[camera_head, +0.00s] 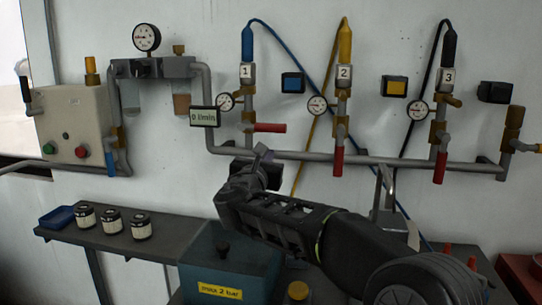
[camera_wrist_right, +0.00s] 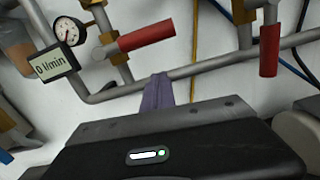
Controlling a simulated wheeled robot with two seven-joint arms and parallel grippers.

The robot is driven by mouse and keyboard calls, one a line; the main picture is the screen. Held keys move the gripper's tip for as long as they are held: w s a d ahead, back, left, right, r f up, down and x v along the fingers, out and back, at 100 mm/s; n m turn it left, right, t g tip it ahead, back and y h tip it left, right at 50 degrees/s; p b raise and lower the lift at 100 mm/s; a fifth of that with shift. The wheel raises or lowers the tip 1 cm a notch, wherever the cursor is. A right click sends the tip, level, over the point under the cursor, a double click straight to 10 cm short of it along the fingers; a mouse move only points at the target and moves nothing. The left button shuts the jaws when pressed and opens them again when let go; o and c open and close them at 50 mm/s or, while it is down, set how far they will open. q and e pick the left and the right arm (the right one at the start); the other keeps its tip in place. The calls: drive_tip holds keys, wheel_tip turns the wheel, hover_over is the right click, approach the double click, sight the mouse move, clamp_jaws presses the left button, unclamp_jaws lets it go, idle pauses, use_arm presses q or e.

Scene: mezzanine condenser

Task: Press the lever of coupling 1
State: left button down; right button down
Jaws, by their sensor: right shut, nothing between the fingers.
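Coupling 1 (camera_head: 246,72) is on the wall, with a "1" label and a blue hose plugged in from above. Below it, a red lever (camera_head: 270,128) sticks out horizontally to the right; it also shows in the right wrist view (camera_wrist_right: 146,37). My right gripper (camera_head: 263,152) is shut and empty, its fingertips just below this red lever and in front of the grey pipe. In the right wrist view the purplish fingers (camera_wrist_right: 157,93) point up toward the pipe, apart from the lever in the picture. My left gripper is not in view.
Couplings 2 (camera_head: 344,72) and 3 (camera_head: 448,76) stand to the right, their red levers (camera_head: 338,163) hanging down. A "0 l/min" display (camera_head: 203,116) is left of the red lever. The grey pipe (camera_head: 300,156) runs below. A teal "max 2 bar" box (camera_head: 205,268) stands lower left.

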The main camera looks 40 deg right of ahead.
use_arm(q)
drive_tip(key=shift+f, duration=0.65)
use_arm(e)
drive_tip(key=v, duration=1)
